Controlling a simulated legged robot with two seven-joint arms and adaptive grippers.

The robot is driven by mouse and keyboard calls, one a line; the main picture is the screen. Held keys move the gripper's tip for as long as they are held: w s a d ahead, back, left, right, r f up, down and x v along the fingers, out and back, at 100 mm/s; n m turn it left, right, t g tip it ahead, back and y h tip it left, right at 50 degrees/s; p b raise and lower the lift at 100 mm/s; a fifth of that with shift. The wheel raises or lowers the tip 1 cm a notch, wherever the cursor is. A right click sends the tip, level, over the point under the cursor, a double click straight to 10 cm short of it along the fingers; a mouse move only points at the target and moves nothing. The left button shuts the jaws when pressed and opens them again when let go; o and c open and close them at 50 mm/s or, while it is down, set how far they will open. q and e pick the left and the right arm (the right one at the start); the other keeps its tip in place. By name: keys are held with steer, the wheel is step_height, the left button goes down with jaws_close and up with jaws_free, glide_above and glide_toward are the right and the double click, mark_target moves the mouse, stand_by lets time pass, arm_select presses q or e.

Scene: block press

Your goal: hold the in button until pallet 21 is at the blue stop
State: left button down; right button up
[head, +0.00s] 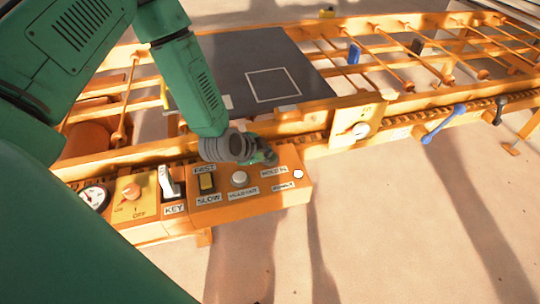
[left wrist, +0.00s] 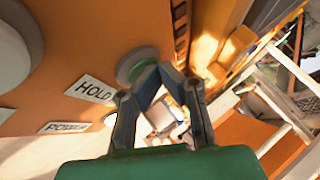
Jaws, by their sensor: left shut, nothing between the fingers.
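My left gripper (head: 268,158) is shut and empty at the HOLD IN label (head: 274,170) on the orange control box. In the left wrist view its fingertips (left wrist: 162,76) are at the round button with a green centre (left wrist: 138,64), next to the HOLD label; they partly cover it, and I cannot tell whether it is pressed. A dark flat plate (head: 225,62) with a white square outline lies on the roller conveyor; no number is readable, so I cannot tell if it is pallet 21. A blue upright block (head: 353,53) stands right of the plate, apart from it. My right gripper is not in view.
The box also carries a FAST/SLOW switch (head: 207,182) and a white round button (head: 239,178). Left of it are a key switch (head: 168,182), a knob (head: 131,191) and a gauge (head: 94,197). A blue lever (head: 443,123) is at the right. Bare floor lies in front.

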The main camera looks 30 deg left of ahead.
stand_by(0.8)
arm_select(q)
steer(key=shift+d+r+p, duration=0.25)
steer(key=shift+r+p, duration=0.25)
steer(key=shift+d+r+p, duration=0.2)
steer(key=shift+r+p, duration=0.25)
steer(key=shift+r, duration=0.05)
step_height(320, 180, up, 5)
steer(key=p, duration=0.4)
steer(key=shift+r+p, duration=0.1)
steer(key=shift+p, duration=0.25)
stand_by(0.6)
